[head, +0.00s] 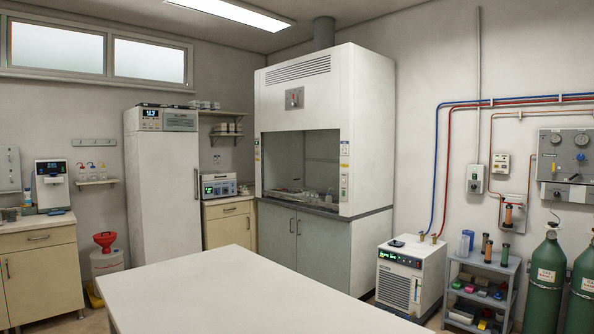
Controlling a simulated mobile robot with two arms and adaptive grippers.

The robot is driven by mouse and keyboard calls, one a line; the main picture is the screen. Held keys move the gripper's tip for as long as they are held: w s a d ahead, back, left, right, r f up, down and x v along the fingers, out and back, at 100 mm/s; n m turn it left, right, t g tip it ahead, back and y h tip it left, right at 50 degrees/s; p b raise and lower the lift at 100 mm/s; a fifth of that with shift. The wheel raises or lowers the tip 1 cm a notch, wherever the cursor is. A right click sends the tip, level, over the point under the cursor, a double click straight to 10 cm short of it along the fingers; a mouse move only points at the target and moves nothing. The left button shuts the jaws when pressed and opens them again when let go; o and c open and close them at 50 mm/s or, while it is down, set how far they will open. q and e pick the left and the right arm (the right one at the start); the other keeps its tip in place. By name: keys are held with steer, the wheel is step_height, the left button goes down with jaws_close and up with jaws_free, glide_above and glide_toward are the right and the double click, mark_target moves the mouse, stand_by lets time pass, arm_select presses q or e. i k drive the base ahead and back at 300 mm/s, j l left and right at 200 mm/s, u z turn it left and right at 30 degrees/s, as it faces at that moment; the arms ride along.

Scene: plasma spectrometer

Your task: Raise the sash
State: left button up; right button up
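The fume hood (297,99) is a tall white cabinet against the back wall, right of the middle in the head view. Its front opening (283,160) looks dark grey, with small glassware faintly visible low inside. The sash itself is hard to make out. I cannot tell its height or where its lower edge or handle is. Neither of my grippers is in view.
A white table (230,290) fills the foreground between me and the hood. A white chiller (408,278) stands right of the hood, beside a grey shelf cart (481,290) and green gas cylinders (545,277). A tall white fridge (162,190) stands left.

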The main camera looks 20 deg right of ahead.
mark_target(314, 202)
steer(key=i+l+z, duration=0.15)
steer(key=l+z, duration=0.25)
steer(key=l, duration=0.15)
steer(key=i+l+z, duration=0.25)
steer(key=l+z, duration=0.15)
steer(key=i+l+z, duration=0.4)
steer(key=l, duration=0.15)
steer(key=i+l+z, duration=0.45)
steer(key=i, duration=0.4)
steer(key=i+l+z, duration=0.1)
steer(key=i+l, duration=0.2)
steer(key=i, duration=0.25)
steer(key=i+l+z, duration=0.1)
steer(key=i, duration=0.4)
steer(key=i+j+u, duration=0.2)
steer(key=i+u, duration=0.2)
steer(key=i+j+u, duration=0.15)
steer(key=i+u, duration=0.55)
steer(key=u, duration=0.15)
steer(key=i+l+u, duration=0.15)
steer(key=i+u, duration=0.25)
steer(key=i+l+u, duration=0.25)
steer(key=u, duration=0.15)
steer(key=i+j+u, duration=0.15)
steer(key=i+u, duration=0.2)
steer(key=i, duration=0.65)
steer(key=i+l+u, duration=0.1)
steer(key=i+u, duration=0.2)
steer(key=i, duration=0.75)
